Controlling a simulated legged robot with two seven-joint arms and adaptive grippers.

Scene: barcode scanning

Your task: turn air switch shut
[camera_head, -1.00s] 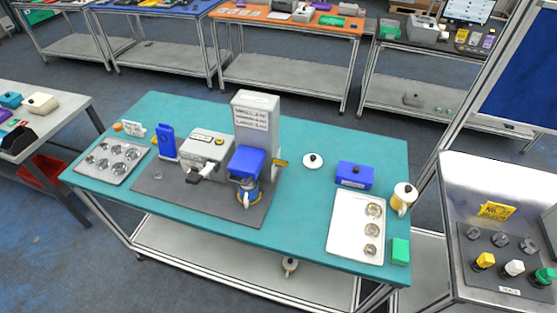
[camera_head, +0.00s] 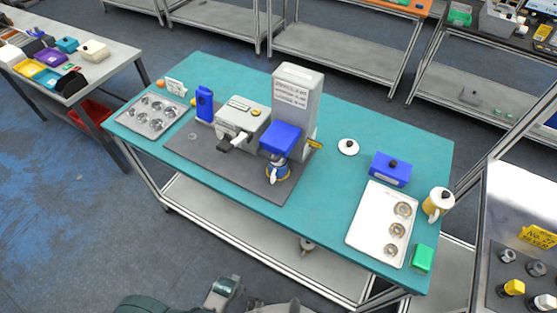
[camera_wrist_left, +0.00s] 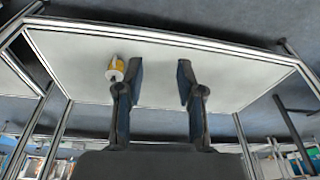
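No part is plainly marked as an air switch. A grey box (camera_head: 243,118) with a white-and-black lever (camera_head: 233,143) on its front stands on the dark mat in the head view. My right gripper is not in view.
The teal table (camera_head: 345,195) also bears a metal cup tray (camera_head: 151,128), a blue stand (camera_head: 204,104), a white lid (camera_head: 348,147), a blue box (camera_head: 390,168), a white tray (camera_head: 365,225), a mug (camera_head: 438,205) and a green block (camera_head: 422,258). A yellow-and-white object (camera_wrist_left: 116,69) sits on the lower shelf.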

